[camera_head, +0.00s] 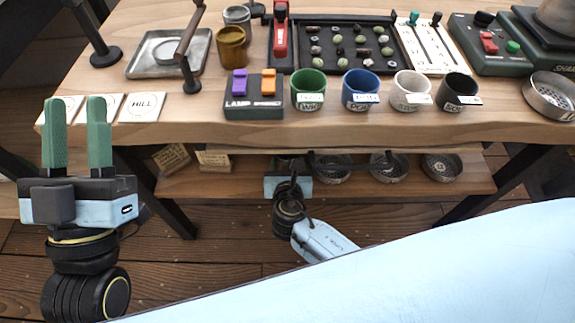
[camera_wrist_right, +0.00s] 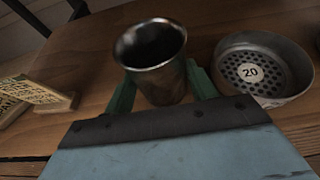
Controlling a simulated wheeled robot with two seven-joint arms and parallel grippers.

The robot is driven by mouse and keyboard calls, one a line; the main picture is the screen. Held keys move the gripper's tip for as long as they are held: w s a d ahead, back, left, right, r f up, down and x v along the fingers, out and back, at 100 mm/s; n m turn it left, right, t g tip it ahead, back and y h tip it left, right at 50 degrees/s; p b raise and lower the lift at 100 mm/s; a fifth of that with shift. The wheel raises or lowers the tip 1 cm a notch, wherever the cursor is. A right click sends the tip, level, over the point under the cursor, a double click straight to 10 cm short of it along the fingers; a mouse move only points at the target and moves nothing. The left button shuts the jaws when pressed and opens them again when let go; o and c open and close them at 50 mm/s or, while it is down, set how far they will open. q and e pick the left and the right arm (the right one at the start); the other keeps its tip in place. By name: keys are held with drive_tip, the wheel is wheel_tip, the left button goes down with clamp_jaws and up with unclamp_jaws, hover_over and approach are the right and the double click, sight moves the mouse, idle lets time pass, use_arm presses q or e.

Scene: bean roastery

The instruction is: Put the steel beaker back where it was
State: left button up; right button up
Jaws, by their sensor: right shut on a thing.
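The steel beaker (camera_wrist_right: 155,72) stands upright between the green fingers of my right gripper (camera_wrist_right: 160,88) in the right wrist view. That gripper is shut on it. The beaker is over the lower wooden shelf; whether its base touches the wood is hidden by the gripper. In the head view my right gripper (camera_head: 289,184) reaches in under the tabletop's front edge, which hides its fingertips and most of the beaker. My left gripper (camera_head: 78,108) is open and empty, in front of the table's left end, its fingers pointing up.
A perforated pan marked 20 (camera_wrist_right: 262,72) sits close right of the beaker. More pans (camera_head: 390,166) stand along the lower shelf (camera_head: 230,183), with small cards (camera_head: 213,160) at left. The tabletop overhangs the shelf. Coloured cups (camera_head: 308,92) line its front edge.

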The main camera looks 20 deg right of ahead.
drive_tip(key=shift+f, duration=0.15)
drive_tip(key=o, duration=1.1)
